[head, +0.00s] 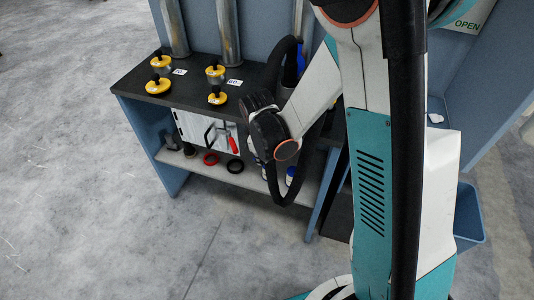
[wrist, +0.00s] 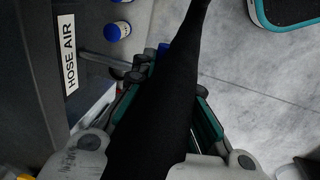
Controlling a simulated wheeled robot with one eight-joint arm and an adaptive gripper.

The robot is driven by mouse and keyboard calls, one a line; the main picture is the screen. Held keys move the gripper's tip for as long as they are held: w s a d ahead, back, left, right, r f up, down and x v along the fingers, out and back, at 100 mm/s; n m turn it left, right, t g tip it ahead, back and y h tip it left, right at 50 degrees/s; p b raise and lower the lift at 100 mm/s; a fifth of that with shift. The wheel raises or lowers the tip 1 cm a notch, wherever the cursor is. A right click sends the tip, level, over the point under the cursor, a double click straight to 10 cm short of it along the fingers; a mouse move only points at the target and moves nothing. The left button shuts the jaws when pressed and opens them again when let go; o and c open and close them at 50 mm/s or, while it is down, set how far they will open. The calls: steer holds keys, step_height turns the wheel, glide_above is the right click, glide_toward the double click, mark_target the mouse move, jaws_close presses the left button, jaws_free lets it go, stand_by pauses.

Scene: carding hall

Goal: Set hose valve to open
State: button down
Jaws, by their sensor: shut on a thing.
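In the wrist view my gripper (wrist: 165,82) has its two teal-padded fingers on either side of a thick black hose-like strip that crosses the picture and hides most of the grip. A dark grey bar (wrist: 106,59), apparently the hose valve's handle, runs from the panel on the left to the left fingertip. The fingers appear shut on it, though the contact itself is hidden. A white label (wrist: 69,58) reading HOSE AIR is on the dark panel beside it. In the head view my arm hides the gripper and valve. The handle's setting cannot be read.
In the head view a dark-topped bench (head: 135,80) carries several yellow-and-black knobs (head: 158,86). Its lower shelf (head: 205,172) holds rings, a red-handled tool and bottles. A sign reading OPEN (head: 467,25) is at upper right. A blue bin (head: 470,215) stands right. Floor at left is clear.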

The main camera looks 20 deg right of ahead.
steer(key=c, duration=1.9)
jaws_free()
steer(key=shift+s+a, duration=0.15)
steer(key=shift+s, duration=0.05)
steer(key=r, duration=0.4)
steer(key=s+a+r, duration=0.1)
steer(key=r, duration=0.6)
steer(key=shift+s+a+r, duration=0.15)
steer(key=shift+s+r, duration=0.25)
steer(key=shift+r, duration=0.1)
steer(key=s+d+r+m+t, duration=0.1)
steer(key=s+r+m, duration=0.2)
steer(key=s, duration=0.2)
steer(key=s+d+r+m+t, duration=0.2)
steer(key=s+r+m, duration=0.2)
steer(key=s, duration=0.1)
steer(key=s+d+r+m+t+y, duration=0.1)
steer(key=s+d+r+m+t, duration=0.1)
steer(key=s+r+m, duration=0.1)
steer(key=shift+s+r+m, duration=0.2)
steer(key=shift+s+r, duration=0.05)
steer(key=shift+s, duration=0.4)
steer(key=shift+s+r+m, duration=0.2)
steer(key=shift+s+r, duration=0.05)
steer(key=shift+s, duration=0.35)
